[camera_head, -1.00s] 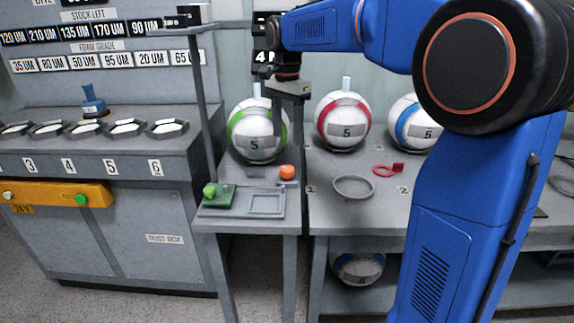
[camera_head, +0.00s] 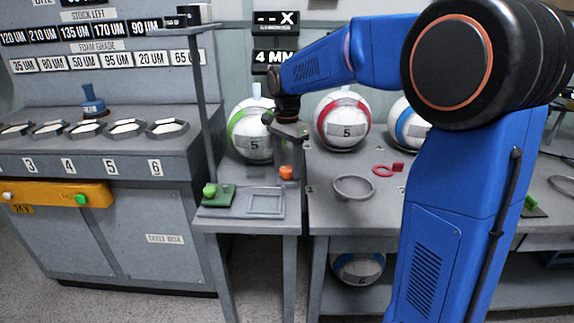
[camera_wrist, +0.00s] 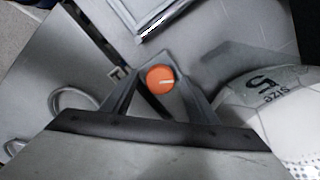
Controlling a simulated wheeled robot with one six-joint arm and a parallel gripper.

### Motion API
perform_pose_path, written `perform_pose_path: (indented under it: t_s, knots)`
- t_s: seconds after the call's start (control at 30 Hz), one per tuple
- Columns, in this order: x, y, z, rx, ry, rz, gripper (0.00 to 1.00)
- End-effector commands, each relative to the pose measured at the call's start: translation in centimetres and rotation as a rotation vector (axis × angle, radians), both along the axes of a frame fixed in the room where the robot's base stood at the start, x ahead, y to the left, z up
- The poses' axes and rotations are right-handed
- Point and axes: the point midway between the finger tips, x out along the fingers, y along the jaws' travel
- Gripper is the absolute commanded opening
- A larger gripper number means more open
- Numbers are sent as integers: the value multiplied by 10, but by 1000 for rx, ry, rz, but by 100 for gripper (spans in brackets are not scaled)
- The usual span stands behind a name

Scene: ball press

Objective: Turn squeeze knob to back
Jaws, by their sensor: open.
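An orange round knob (camera_head: 287,172) stands on the small grey side table, in front of the green-striped ball. In the wrist view the orange knob (camera_wrist: 160,78) shows a white line running from its middle toward the right. My gripper (camera_head: 287,166) is down over the knob and points downward. In the wrist view my gripper (camera_wrist: 160,70) is open, with one finger left of the knob and one right of it. I cannot tell whether either finger touches the knob.
A green block with a knob (camera_head: 212,194) and a grey square frame (camera_head: 265,203) lie nearby. A white ball with a green stripe (camera_head: 250,130) stands close behind my gripper. A grey ring (camera_head: 354,187) and a red piece (camera_head: 384,170) lie on the right bench. A post (camera_head: 202,110) rises at the left.

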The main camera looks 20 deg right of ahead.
Motion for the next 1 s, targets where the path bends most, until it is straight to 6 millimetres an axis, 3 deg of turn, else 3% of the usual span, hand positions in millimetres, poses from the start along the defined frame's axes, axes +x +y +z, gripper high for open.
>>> perform_pose_path:
  t_s: [0.1, 0.27, 0.3, 0.67, 1.0]
  knots:
    - [0, 0, 0, 0, 0, 0, 53]
    - [0, 0, 0, 0, 0, 0, 15]
    - [0, 0, 0, 0, 0, 0, 12]
    - [0, 0, 0, 0, 0, 49, 12]
    - [0, 0, 0, 0, 0, 288, 12]
